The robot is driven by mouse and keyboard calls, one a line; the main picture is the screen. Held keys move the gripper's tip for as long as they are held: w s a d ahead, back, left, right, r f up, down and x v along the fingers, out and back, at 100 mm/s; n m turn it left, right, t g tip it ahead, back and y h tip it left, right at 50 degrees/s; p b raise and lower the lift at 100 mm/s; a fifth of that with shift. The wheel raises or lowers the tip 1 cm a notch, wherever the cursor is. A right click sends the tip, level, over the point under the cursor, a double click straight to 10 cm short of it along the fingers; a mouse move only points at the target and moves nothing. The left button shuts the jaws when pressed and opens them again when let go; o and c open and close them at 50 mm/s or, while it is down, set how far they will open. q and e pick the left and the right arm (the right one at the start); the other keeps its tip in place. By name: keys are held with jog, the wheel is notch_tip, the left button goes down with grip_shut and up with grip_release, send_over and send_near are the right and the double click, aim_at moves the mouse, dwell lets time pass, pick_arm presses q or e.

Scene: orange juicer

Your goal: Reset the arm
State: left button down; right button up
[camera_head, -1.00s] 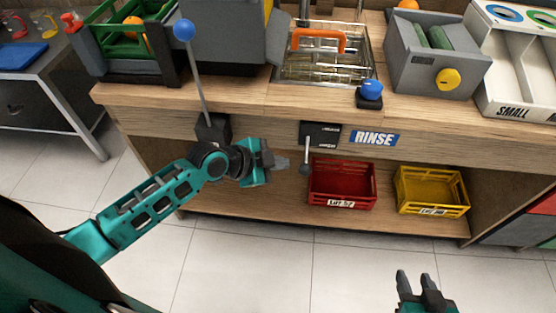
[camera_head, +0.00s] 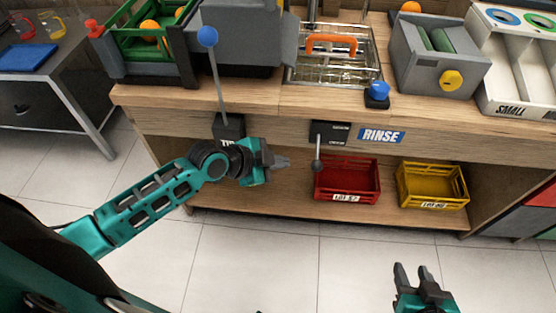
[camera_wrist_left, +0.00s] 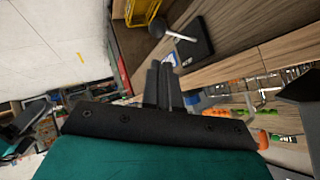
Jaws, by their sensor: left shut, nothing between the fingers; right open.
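My left arm reaches in from the left in the head view. Its gripper (camera_head: 282,162) is shut and empty, in front of the counter's lower shelf, left of the small lever with a grey knob (camera_head: 317,165). In the left wrist view the left gripper's fingers (camera_wrist_left: 160,85) lie together with nothing between them, and the same lever (camera_wrist_left: 178,33) shows beyond them. My right gripper (camera_head: 413,270) is open and empty over the tiled floor at the bottom right. Most of the right arm is out of view.
A tall lever with a blue knob (camera_head: 207,37) rises behind my left gripper. A red crate (camera_head: 346,196) and a yellow crate (camera_head: 434,203) sit on the lower shelf. The wooden counter (camera_head: 300,103) holds a sink, a grey box and a sorter. The tiled floor in front is free.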

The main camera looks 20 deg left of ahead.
pick_arm(q)
jog(key=s+a+f+n+t+y, duration=0.1)
jog(key=s+f+n+y, duration=0.3)
jog(key=s+n, duration=0.7)
jog(key=shift+s+a+f+t, duration=0.15)
jog(key=shift+s+t, duration=0.45)
jog(key=shift+s, duration=0.4)
